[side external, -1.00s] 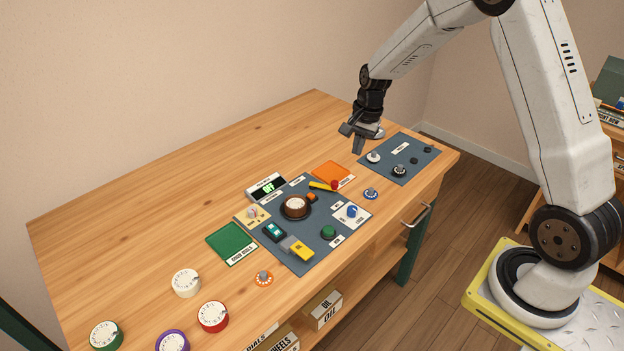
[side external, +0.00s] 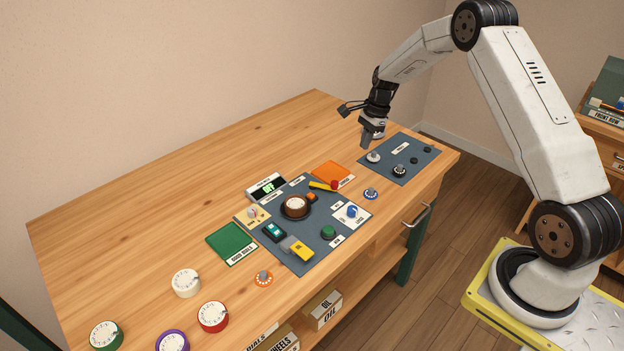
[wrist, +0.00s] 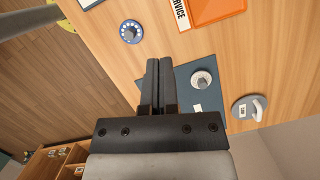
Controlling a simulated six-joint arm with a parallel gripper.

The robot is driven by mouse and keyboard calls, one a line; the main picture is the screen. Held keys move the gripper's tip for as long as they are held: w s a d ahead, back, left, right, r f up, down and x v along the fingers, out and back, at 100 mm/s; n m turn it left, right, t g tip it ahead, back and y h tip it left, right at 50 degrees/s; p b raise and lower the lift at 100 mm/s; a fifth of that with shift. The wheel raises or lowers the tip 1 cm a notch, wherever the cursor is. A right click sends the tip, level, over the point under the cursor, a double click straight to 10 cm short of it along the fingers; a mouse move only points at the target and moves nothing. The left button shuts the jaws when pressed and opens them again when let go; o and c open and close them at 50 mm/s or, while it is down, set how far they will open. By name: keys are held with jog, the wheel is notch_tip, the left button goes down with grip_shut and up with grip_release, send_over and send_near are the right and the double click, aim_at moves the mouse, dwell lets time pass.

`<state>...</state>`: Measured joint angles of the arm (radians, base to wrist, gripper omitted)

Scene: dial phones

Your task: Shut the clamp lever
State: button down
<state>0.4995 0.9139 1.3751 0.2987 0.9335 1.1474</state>
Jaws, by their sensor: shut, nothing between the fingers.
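My gripper (side external: 367,142) is shut and empty, above the back of the table near the small grey-blue panel, to the right of and behind the lever. In the wrist view, my gripper's fingers (wrist: 159,62) are together, with nothing between them.
A blue dial wheel (side external: 371,194) and an orange tray (side external: 331,172) lie between the panels. The small panel (side external: 424,167) carries several knobs. A green pad (side external: 232,243) and several dials stand at left. The back left of the table is clear.

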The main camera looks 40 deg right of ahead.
jog(key=x, duration=0.9)
jog(key=shift+a+f, duration=0.1)
jog(key=shift+f, duration=0.3)
jog(key=a, duration=0.2)
jog(key=shift+w+a+f, duration=0.1)
jog(key=shift+w+a, duration=0.2)
jog(key=shift+w, duration=0.1)
jog(key=shift+w+a, duration=0.15)
jog(key=shift+a, duration=0.5)
